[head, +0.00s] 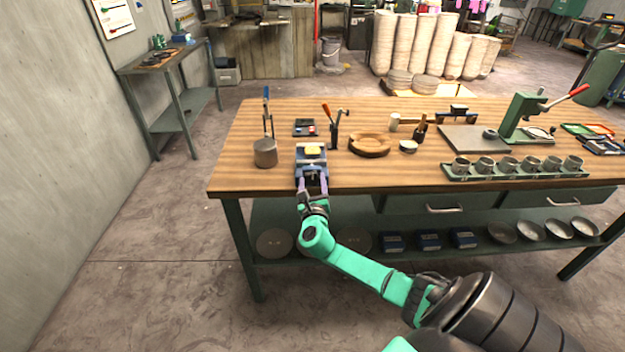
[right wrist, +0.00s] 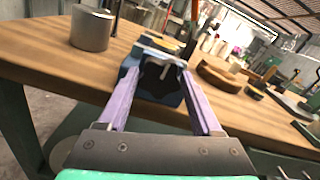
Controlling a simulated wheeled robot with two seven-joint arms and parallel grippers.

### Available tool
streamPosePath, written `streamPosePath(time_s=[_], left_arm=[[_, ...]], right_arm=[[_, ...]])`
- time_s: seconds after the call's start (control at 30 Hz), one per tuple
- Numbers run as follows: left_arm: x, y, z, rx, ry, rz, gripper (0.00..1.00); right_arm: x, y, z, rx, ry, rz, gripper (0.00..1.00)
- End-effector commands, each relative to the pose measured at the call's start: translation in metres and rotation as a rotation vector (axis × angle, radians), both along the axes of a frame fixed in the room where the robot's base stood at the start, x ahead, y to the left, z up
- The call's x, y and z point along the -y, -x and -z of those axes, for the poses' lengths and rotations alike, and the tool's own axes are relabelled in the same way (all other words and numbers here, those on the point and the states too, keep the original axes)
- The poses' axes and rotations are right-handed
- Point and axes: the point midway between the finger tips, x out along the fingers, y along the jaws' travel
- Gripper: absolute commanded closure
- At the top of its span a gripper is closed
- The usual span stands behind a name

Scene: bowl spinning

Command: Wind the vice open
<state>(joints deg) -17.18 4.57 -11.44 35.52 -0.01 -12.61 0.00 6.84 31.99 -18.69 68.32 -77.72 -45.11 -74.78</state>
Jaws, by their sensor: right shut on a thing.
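The blue vice (head: 311,160) is at the front edge of the workbench, with a yellow block (head: 313,150) at its top between the jaws. My right gripper (head: 312,186) reaches the front of the vice from below the bench edge. In the right wrist view, its two purple fingers (right wrist: 157,92) stand wide apart, one on each side of the vice's front end (right wrist: 158,84). They are shut on the vice's handle, which is mostly hidden; a small pale rod shows at the dark middle. My left gripper is not in view.
A grey cylinder with a handle (head: 265,152) stands left of the vice, also near in the right wrist view (right wrist: 91,29). A wooden ring (head: 369,145) and an orange-handled tool stand (head: 334,130) are to the right. A rack of cups (head: 515,170) lies farther right.

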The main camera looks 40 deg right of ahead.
Motion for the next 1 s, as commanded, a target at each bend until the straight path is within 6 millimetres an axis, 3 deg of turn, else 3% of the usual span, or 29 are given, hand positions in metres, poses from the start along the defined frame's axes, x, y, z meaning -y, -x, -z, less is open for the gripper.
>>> streamPosePath(time_s=[0.63, 0.67, 0.7, 0.73, 1.0], left_arm=[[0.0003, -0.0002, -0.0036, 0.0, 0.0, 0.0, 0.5], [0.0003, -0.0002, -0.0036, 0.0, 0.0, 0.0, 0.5], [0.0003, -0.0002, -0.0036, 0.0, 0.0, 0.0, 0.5], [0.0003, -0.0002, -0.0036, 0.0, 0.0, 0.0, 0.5], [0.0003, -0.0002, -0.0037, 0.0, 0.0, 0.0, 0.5]], right_arm=[[-0.0004, 0.0004, 0.002, -0.04, 0.046, -0.001, 0.89], [-0.0004, 0.0004, 0.002, -0.04, 0.046, -0.001, 0.26], [-0.0004, 0.0004, 0.002, -0.04, 0.046, -0.001, 0.11], [-0.0003, 0.0004, 0.0019, -0.039, 0.046, -0.001, 0.04], [-0.0004, 0.0001, 0.0007, -0.036, 0.045, -0.001, 0.04]])
